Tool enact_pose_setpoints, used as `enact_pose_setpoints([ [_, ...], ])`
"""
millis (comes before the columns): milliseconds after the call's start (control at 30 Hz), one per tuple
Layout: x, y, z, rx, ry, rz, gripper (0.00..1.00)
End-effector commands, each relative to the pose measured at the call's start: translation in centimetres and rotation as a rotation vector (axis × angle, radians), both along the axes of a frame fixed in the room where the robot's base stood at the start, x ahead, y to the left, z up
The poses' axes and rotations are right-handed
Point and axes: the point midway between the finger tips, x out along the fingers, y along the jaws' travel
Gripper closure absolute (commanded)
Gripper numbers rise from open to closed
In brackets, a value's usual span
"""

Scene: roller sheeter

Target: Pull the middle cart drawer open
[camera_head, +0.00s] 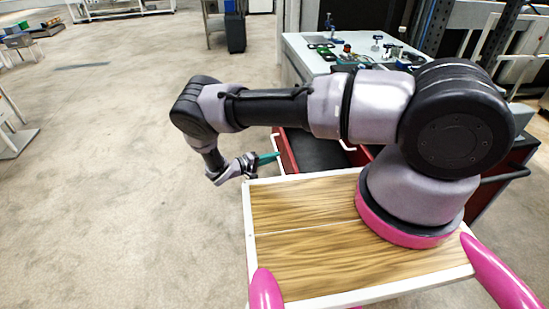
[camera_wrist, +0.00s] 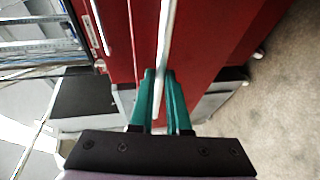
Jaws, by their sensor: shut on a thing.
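The cart has red drawers. In the head view one drawer (camera_head: 287,153) stands pulled out, with its dark inside (camera_head: 318,150) showing. I cannot tell for certain from the head view which level it is. My gripper (camera_head: 268,158), with teal fingers, is at that drawer's front. In the wrist view my gripper (camera_wrist: 160,100) is shut on a pale bar handle (camera_wrist: 166,35), which runs between the fingers in front of a red drawer front (camera_wrist: 225,35). Another red front with a thin handle (camera_wrist: 101,28) shows to the left. My arm hides part of the cart.
The cart's pale top (camera_head: 312,58) carries small tools and parts. A wooden-topped, white-edged platform (camera_head: 300,205) under my arm lies close to the open drawer. The concrete floor (camera_head: 120,190) to the left is clear. A dark bin (camera_head: 235,32) stands farther back.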

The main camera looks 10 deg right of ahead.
Motion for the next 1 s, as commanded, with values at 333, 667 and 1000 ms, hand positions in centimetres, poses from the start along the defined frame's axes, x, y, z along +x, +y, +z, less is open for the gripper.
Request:
enact_pose_setpoints([
  [333, 0.0, 0.0, 0.0, 0.0, 0.001, 0.0, 0.73],
  [667, -1.3, 3.0, 0.5, 0.003, 0.0, 0.005, 0.73],
  [1000, -3.9, 8.5, 1.6, 0.001, 0.0, 0.003, 0.73],
])
